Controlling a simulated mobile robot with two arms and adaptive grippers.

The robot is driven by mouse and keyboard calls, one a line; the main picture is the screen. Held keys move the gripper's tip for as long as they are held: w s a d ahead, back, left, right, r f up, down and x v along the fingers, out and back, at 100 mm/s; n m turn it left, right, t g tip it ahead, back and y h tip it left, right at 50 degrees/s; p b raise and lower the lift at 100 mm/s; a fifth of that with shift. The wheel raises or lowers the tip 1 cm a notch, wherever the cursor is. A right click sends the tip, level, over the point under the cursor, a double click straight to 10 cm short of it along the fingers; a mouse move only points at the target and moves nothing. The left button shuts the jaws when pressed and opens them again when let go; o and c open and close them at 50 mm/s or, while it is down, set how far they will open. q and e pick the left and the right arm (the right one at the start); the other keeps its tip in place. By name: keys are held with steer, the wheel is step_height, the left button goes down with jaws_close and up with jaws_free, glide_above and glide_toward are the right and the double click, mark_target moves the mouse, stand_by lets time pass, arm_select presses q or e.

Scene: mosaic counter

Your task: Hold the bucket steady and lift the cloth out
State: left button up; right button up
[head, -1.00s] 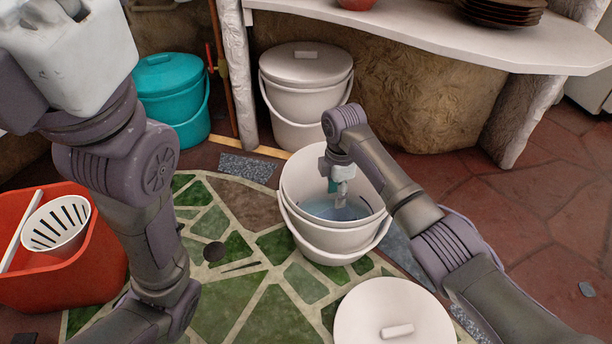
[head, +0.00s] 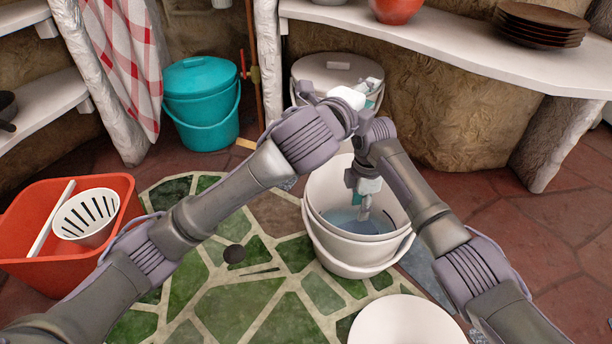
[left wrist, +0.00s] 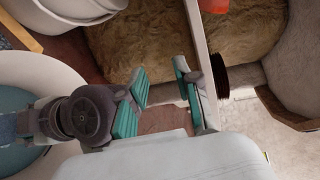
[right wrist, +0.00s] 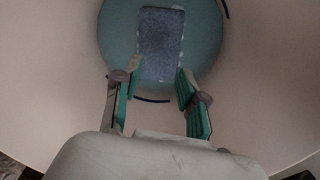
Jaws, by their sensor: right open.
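The white bucket (head: 345,262) stands open on the green mosaic floor, with bluish water inside. The cloth (right wrist: 162,42) is a blue-grey rectangle in the water in the right wrist view; I cannot pick it out clearly in the head view. My right gripper (head: 364,208) points down inside the bucket. In the right wrist view it (right wrist: 157,72) is open, its fingertips on either side of the cloth's near end; contact is unclear. My left gripper (head: 376,92) is open and empty, raised above and behind the bucket; its spread fingers show in the left wrist view (left wrist: 162,78).
A lidded white bucket (head: 320,70) stands behind, partly hidden by my left arm. A teal bucket (head: 202,110) is back left. A red tub (head: 30,200) with a white strainer is at left. A white lid (head: 405,325) lies in front. A counter (head: 450,48) runs behind.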

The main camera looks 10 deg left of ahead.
arm_select(q)
steer(key=w+a+f+m+g+y, duration=0.1)
steer(key=a+f+m+g+y, duration=0.25)
steer(key=f, duration=0.55)
steer(key=s+a+f+m+g+y, duration=0.4)
steer(key=s+a+f+m+g, duration=0.3)
steer(key=f, duration=0.1)
steer(key=shift+h, duration=0.35)
steer(key=x, duration=1.3)
steer(key=shift+w+r, duration=0.2)
steer(key=shift+w, duration=0.1)
jaws_close()
